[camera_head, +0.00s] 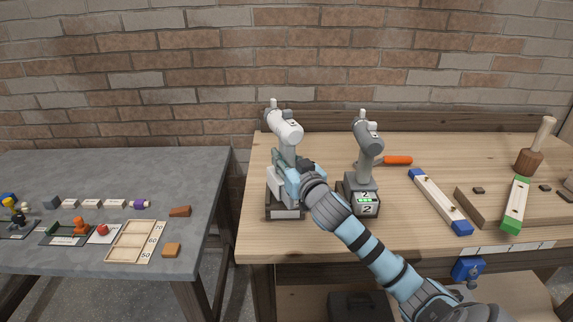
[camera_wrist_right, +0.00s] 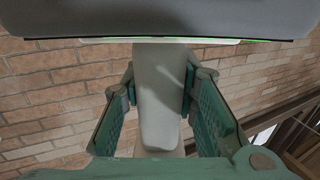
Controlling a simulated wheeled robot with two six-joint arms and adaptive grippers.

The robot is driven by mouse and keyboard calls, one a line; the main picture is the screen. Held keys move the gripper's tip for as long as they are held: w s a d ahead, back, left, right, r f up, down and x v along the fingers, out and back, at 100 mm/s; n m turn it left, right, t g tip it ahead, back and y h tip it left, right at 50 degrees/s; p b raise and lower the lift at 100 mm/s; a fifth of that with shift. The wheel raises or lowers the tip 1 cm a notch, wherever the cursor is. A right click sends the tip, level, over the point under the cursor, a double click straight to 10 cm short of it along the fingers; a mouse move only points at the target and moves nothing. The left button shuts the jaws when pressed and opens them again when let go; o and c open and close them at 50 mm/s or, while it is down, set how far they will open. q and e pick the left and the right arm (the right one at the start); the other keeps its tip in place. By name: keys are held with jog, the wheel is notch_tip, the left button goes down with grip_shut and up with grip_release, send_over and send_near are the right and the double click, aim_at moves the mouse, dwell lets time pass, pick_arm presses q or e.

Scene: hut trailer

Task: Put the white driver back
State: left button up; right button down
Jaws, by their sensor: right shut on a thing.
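The white driver (camera_head: 285,125) stands upright at the left of the wooden bench, its head raised toward the back left. My right gripper (camera_head: 284,160) is shut around its handle; in the right wrist view the pale handle (camera_wrist_right: 160,105) sits between the green fingers of the gripper (camera_wrist_right: 160,85). A dock (camera_head: 286,213) is directly below the driver. My gripper hides part of where they meet, so I cannot tell whether the driver is fully seated. A grey driver (camera_head: 367,138) stands on a second dock (camera_head: 362,201), marked 2, to the right. My left gripper is not in view.
A blue-ended level (camera_head: 440,201), a green-ended level (camera_head: 515,206) and a mallet (camera_head: 530,160) are farther right on the bench (camera_head: 300,246). A grey table (camera_head: 90,172) with small parts stands left, across a gap.

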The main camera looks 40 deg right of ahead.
jog(key=shift+f, duration=0.4)
jog(key=shift+w, duration=0.1)
jog(key=shift+f+b, duration=0.3)
jog(key=shift+f, duration=0.3)
jog(key=c, duration=1.3)
grip_release()
